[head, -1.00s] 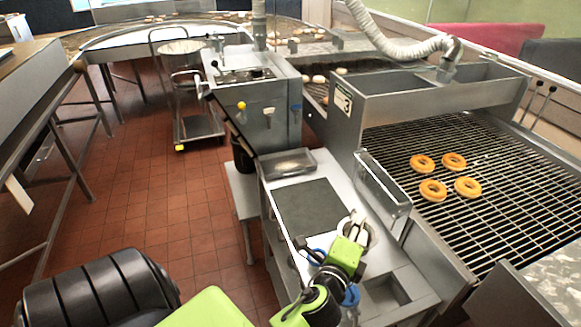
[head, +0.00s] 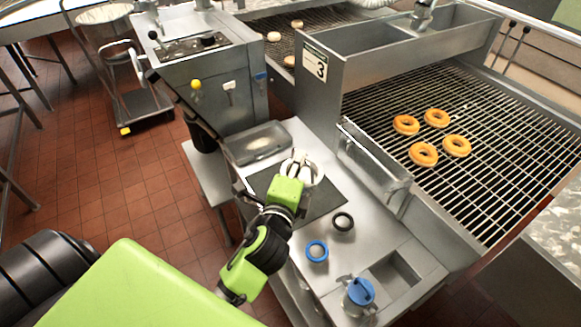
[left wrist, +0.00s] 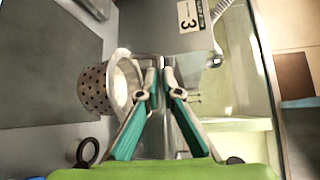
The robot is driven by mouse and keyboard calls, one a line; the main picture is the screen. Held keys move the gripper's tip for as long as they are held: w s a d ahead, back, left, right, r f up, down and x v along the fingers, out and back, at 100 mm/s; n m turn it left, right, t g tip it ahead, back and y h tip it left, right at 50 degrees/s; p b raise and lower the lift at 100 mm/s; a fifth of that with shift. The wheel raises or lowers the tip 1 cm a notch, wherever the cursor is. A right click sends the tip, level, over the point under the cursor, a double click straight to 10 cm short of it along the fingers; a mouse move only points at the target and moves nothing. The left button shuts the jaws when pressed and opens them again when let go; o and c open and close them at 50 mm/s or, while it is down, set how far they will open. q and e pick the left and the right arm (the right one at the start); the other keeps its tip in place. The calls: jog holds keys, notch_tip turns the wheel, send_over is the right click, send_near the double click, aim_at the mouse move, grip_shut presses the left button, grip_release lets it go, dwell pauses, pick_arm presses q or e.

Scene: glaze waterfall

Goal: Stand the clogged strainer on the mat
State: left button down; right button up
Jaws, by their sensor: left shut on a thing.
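In the left wrist view the strainer (left wrist: 94,88) is a perforated metal cup with a wide white flange, lying sideways in the picture beside the fingers (left wrist: 160,75). The mat (left wrist: 40,55) shows behind it in that view. I cannot tell whether the strainer's base touches the mat. My right gripper is not in view.
A black ring (head: 343,213), a blue ring (head: 316,243) and a blue-lidded jug (head: 360,292) stand on the steel counter nearer me. A shallow tray (head: 240,152) is beyond the mat.

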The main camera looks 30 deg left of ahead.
aim_at(292, 159)
pick_arm(q)
jog(key=shift+w+a+f, duration=0.25)
jog(key=shift+w+a, duration=0.25)
jog(key=shift+w, duration=0.05)
jog(key=shift+w+a+f, duration=0.2)
jog(key=shift+w+a, duration=0.3)
jog(key=w+f, duration=0.1)
jog(key=a+f, duration=0.1)
jog(key=f, duration=0.1)
jog(key=w+a+f, duration=0.1)
jog(key=shift+w+a+f, duration=0.1)
jog(key=shift+w+f, duration=0.2)
jog(key=f, duration=0.1)
jog(key=f+b, duration=0.1)
jog(key=f, duration=0.3)
jog(key=shift+w+a, duration=0.35)
jog(key=shift+w, duration=0.05)
jog(key=c, duration=2.2)
grip_release()
jog(key=shift+r, duration=0.1)
jog(key=shift+c, duration=0.2)
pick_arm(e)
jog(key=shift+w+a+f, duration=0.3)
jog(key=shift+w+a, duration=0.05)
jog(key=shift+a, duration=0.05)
